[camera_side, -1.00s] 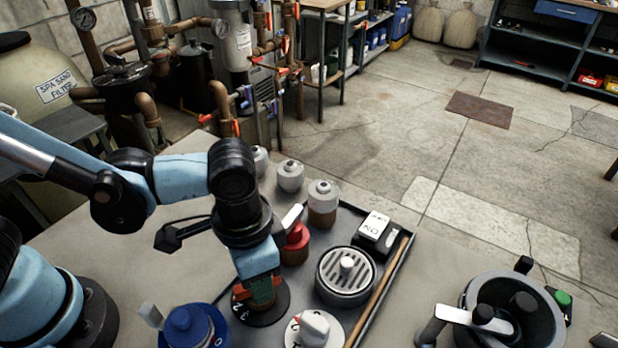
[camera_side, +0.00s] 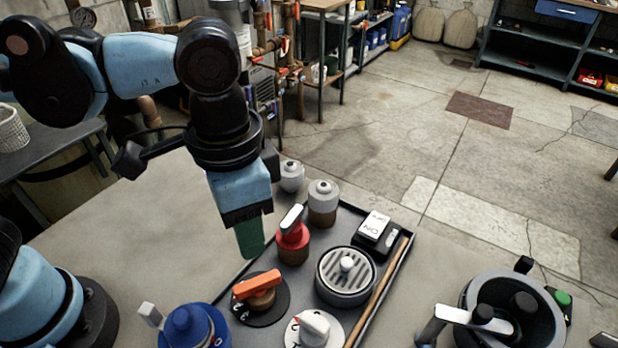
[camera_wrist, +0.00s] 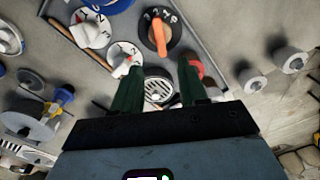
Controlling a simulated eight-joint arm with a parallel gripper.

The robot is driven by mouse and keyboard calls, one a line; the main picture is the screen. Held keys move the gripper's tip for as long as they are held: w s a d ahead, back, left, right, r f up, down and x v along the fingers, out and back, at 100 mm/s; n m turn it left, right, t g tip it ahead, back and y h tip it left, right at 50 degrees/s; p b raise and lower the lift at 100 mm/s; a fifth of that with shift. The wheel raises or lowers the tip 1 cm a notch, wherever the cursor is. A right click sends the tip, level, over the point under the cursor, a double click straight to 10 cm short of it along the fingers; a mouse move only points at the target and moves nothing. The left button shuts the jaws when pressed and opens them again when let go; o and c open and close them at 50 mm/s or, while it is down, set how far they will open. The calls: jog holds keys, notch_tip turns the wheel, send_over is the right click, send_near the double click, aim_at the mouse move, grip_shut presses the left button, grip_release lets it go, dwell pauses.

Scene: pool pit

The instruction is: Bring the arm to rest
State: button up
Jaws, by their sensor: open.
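My gripper (camera_side: 250,240) is raised above the left edge of the dark tray (camera_side: 400,262) in the side view. In the wrist view my gripper (camera_wrist: 158,88) shows two green fingers spread apart with nothing between them. A dial with an orange handle (camera_side: 257,284) stands uncovered below and in front of the gripper; it also shows in the wrist view (camera_wrist: 158,36). A red knob with a white lever (camera_side: 292,238) stands just right of the fingers in the side view, apart from them as far as I can tell.
The tray also holds a slotted round drain (camera_side: 345,277), a white dial (camera_side: 314,330), a switch box (camera_side: 376,234) and a wooden stick (camera_side: 378,292). A blue valve (camera_side: 190,328) is at front left, a grey pot-like fitting (camera_side: 513,310) at right. Grey-capped bottles (camera_side: 323,203) stand behind.

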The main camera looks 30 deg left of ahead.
jog(key=shift+r, duration=0.1)
dwell(0.3)
jog(key=w+a+f+n+t, duration=0.1)
jog(key=w+a+n+t, duration=0.2)
jog(key=a, duration=0.7)
jog(key=w+a+f+n+t, duration=0.1)
jog(key=w+a+n+t, duration=0.2)
jog(key=a, duration=0.7)
jog(key=shift+w+a+t, duration=0.2)
jog(key=shift+w+t, duration=0.2)
jog(key=shift+t, duration=0.2)
